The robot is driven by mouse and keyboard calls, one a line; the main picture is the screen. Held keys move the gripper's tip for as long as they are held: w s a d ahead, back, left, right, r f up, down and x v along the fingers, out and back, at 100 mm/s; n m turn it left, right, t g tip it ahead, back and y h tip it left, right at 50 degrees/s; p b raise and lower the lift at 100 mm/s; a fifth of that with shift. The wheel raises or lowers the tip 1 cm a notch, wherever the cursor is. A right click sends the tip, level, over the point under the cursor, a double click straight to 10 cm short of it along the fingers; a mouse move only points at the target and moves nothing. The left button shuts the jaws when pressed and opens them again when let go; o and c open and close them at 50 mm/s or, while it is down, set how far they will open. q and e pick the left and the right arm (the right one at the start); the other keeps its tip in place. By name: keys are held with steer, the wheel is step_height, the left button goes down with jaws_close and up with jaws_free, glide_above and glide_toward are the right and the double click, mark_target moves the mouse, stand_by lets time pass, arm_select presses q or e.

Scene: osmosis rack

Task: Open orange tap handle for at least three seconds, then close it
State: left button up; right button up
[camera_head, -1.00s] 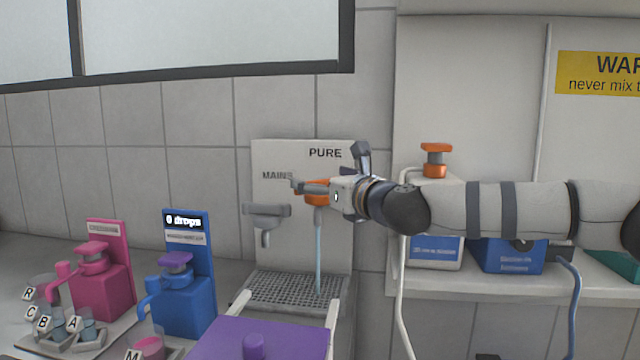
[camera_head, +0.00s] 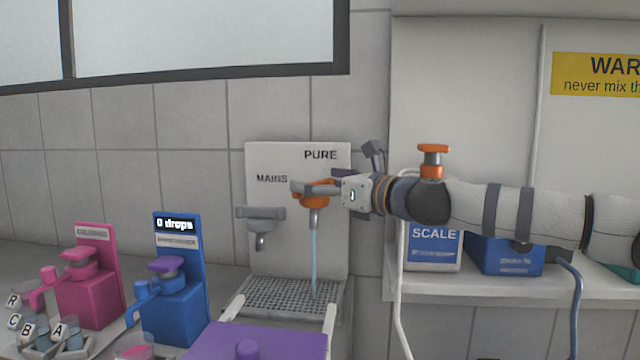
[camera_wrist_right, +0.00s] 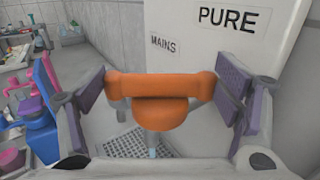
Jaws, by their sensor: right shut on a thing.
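The orange tap handle (camera_head: 318,203) is on the right-hand tap, under the PURE label on the white panel (camera_head: 270,158). A thin stream of pale blue water (camera_head: 314,262) runs from its spout down to the metal drip grid (camera_head: 270,293). My right gripper (camera_head: 312,187) reaches in from the right and is shut on this handle. In the right wrist view the orange handle (camera_wrist_right: 160,86) lies crosswise between my two finger pads, one at each end. The wrist view hides most of the spout behind the handle. My left gripper is not in view.
A grey MAINS tap (camera_head: 260,216) sits left of the orange one. Pink (camera_head: 90,295) and blue (camera_head: 172,312) dispensers stand at lower left. A purple surface (camera_head: 262,343) is in front.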

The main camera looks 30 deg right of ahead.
steer(key=o, duration=1.1)
steer(key=shift+f, duration=0.1)
steer(key=shift+v, duration=3.75)
